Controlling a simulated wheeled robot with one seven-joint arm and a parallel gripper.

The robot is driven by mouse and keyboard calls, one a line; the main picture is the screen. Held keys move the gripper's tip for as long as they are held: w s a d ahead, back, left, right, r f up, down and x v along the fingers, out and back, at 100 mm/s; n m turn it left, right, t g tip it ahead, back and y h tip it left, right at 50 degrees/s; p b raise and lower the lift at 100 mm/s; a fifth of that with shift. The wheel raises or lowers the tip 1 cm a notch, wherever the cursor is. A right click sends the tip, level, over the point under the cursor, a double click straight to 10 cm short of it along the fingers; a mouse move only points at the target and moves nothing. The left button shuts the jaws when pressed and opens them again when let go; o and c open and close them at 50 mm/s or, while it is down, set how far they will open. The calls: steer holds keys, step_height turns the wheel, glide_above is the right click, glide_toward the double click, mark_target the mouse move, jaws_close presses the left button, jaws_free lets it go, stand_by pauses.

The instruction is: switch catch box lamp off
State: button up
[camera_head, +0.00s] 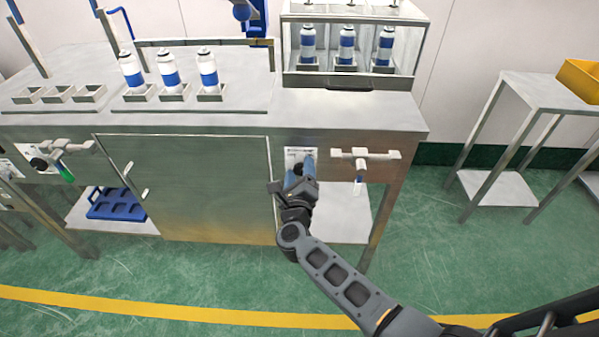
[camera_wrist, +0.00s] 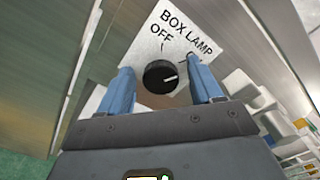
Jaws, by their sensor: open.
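A black round knob (camera_wrist: 160,77) sits on a white plate (camera_wrist: 150,50) lettered "BOX LAMP" and "OFF" in the wrist view. Its white pointer line points to the right, away from the "OFF" mark above it. My gripper (camera_wrist: 161,72) is open, with one blue finger on each side of the knob and visible gaps between. In the head view my gripper (camera_head: 301,168) is in front of the same plate (camera_head: 298,153) on the bench front and hides the knob. Part of the plate's lettering is hidden behind the right finger.
A glass-fronted box (camera_head: 350,80) with three white-and-blue cans stands on the bench above. A pipe-like fitting (camera_head: 362,154) juts out just right of my gripper. A large metal panel (camera_head: 185,190) lies to the left. A side table (camera_head: 540,90) stands at the right, with clear floor between.

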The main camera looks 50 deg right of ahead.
steer(key=shift+c, duration=0.2)
steer(key=c, duration=1)
steer(key=shift+n, duration=0.4)
steer(key=shift+r+n+p, duration=0.15)
steer(key=shift+n+p, duration=0.75)
steer(key=n+p, duration=0.2)
steer(key=n, duration=0.1)
steer(key=shift+n, duration=0.3)
steer(key=n, duration=0.2)
steer(key=n+p, duration=0.2)
steer(key=n, duration=0.1)
steer(key=shift+a+f+n, duration=0.1)
steer(key=shift+f+n, duration=0.15)
steer(key=shift+n, duration=0.05)
